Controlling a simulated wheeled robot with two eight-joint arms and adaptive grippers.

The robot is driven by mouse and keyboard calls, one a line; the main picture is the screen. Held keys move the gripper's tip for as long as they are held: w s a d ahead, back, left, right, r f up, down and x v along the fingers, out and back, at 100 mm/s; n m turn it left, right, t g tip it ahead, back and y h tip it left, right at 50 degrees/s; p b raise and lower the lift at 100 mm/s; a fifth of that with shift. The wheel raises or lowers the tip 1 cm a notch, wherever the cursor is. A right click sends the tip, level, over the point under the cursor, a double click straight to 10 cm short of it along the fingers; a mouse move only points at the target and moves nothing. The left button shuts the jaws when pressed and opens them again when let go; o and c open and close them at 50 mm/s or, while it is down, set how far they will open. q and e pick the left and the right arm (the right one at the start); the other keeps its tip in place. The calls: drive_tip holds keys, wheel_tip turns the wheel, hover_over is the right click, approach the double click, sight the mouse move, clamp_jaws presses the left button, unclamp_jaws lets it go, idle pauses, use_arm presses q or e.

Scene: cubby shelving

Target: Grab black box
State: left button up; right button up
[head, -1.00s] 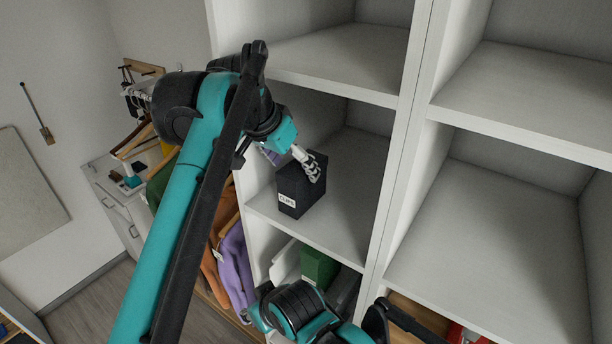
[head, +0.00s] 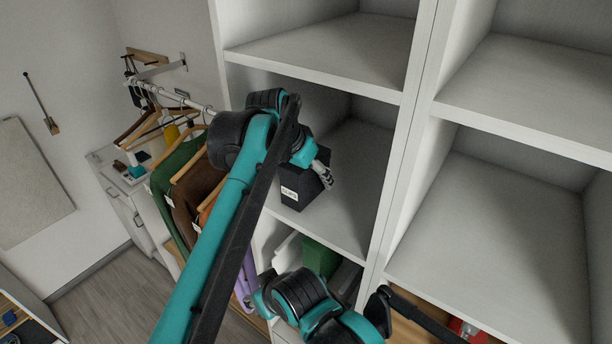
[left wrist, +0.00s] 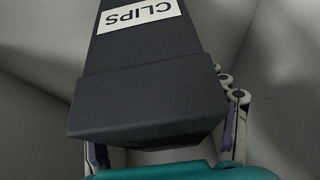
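The black box (head: 306,184) has a white label and stands on the middle shelf of the left shelving column, near its front edge. In the left wrist view the box (left wrist: 150,75) fills the middle, with its white CLIPS label upside down at the top. My left gripper (head: 322,172) is at the box, with one finger visible along its right side. In the left wrist view my left gripper's fingers (left wrist: 168,142) are spread to both sides of the box; the box hides part of the left finger, and contact is unclear.
Shelf boards and the upright divider (head: 405,150) border the compartment. A green box (head: 322,257) sits in the compartment below. A clothes rail with hanging garments (head: 180,165) stands to the left. The right compartment (head: 500,240) is empty.

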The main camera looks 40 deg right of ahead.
use_arm(q)
drive_tip(key=shift+a, duration=0.1)
drive_tip(key=c, duration=1)
drive_tip(key=shift+c, duration=0.2)
